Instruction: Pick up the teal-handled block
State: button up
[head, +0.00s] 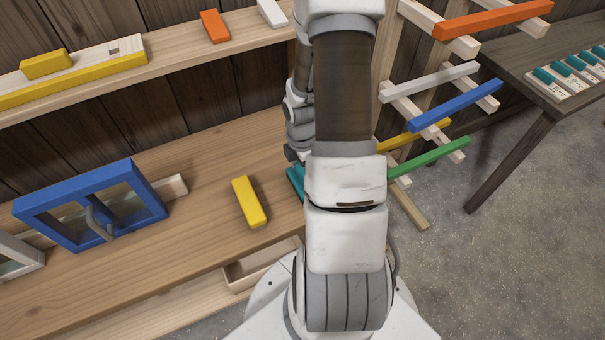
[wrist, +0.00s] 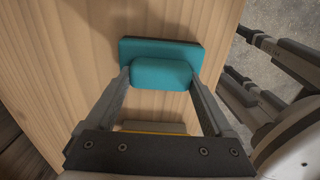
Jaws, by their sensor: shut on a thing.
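The teal-handled block (wrist: 160,48) is at the top middle of the wrist view, a flat teal plate with a rounded teal handle (wrist: 160,75) on it. My gripper (wrist: 160,78) has one finger on each side of the handle and is shut on it. The block is against or just above the wooden bench surface; I cannot tell which. In the head view only a sliver of the teal block (head: 295,181) shows at the left of my arm, which hides the rest and my gripper's fingers.
A yellow block (head: 249,202) lies on the bench to the left. A rack with coloured bars (head: 430,157) is right of my arm. A dark table (head: 540,65) with several teal-handled pieces stands at the right.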

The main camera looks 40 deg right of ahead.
jog(key=shift+r, duration=0.65)
notch_tip(320, 180, up, 3)
jog(key=shift+f, duration=0.1)
jog(key=s+d+r+p, duration=0.1)
jog(key=s+d+r, duration=0.4)
jog(key=s, duration=0.5)
jog(key=shift+s+d+r, duration=0.15)
jog(key=shift+d+r, duration=0.1)
jog(key=shift+r, duration=0.65)
